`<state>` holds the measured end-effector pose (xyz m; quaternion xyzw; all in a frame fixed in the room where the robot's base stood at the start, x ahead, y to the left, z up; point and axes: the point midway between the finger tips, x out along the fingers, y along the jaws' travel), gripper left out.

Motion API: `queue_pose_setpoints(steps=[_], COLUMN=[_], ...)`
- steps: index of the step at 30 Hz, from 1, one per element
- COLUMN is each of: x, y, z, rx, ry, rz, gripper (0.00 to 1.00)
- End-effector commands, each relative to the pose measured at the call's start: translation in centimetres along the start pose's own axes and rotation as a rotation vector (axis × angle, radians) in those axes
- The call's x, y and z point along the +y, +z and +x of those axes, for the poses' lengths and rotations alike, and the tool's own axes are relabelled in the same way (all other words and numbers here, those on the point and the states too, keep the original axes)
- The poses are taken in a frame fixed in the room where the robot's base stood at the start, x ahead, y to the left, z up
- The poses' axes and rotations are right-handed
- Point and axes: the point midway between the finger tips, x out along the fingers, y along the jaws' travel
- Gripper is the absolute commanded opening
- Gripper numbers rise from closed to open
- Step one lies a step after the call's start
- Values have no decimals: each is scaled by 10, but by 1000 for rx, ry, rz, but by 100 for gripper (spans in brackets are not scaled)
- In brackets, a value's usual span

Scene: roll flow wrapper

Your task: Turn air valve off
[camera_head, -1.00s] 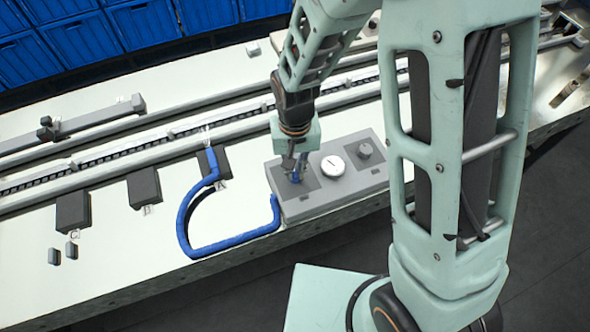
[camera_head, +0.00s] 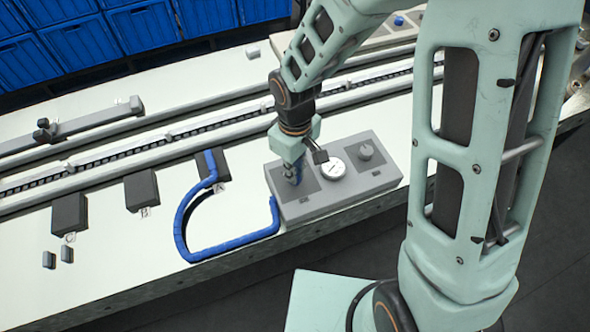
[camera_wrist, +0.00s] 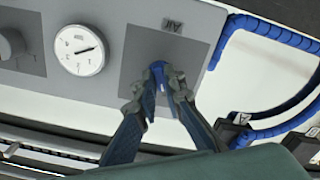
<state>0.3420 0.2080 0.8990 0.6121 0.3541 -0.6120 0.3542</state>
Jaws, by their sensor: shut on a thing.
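The air valve is a small blue handle on the left end of a grey control panel (camera_head: 335,200). My gripper (camera_head: 293,172) points down at this end of the panel and largely hides the handle in the head view. In the wrist view, the fingertips of my gripper (camera_wrist: 165,76) are closed around the blue valve handle (camera_wrist: 150,100). A label that seems to read "AV" (camera_wrist: 173,25) is beside it on the panel. The handle's exact angle is hard to tell between the fingers.
A white gauge (camera_head: 333,167) and a grey knob (camera_head: 366,150) sit right of the valve. A blue hose (camera_head: 183,215) loops from the panel to black block A (camera_head: 213,165). Blocks B (camera_head: 141,190) and C (camera_head: 68,213) stand farther left. A conveyor rail runs behind.

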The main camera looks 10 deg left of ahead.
Motion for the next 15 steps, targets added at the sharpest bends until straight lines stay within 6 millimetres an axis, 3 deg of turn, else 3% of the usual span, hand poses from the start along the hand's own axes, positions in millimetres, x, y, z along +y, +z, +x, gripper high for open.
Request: queue_pose_setpoints(steps=[15], x=[0], y=[-1], z=[0], rx=[1], ry=[0], rz=[-41], gripper=[0])
